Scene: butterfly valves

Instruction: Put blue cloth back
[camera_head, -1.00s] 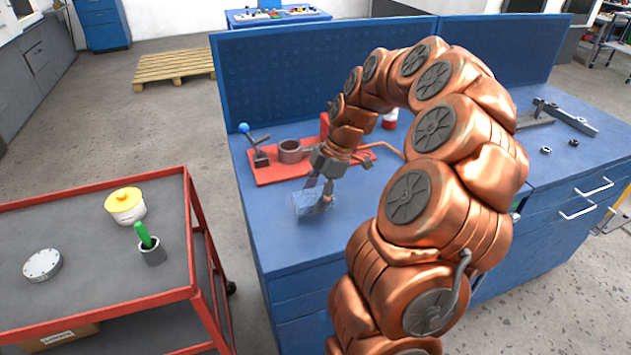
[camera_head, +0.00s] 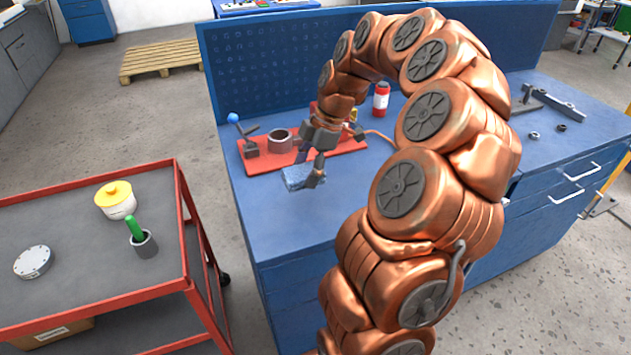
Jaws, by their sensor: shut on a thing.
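The blue cloth (camera_head: 300,177) is a small folded, speckled pad at the blue workbench (camera_head: 277,232), near its left front part. My gripper (camera_head: 312,178) points down at it, and its grey fingers are shut on the cloth's right part. The fingers hide that part. I cannot tell whether the cloth rests on the bench top or hangs just above it.
Behind the cloth is a red plate (camera_head: 259,162) with a blue-knobbed lever (camera_head: 241,130) and a grey ring (camera_head: 280,141). A red bottle (camera_head: 381,99) stands behind. Bench front is clear.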

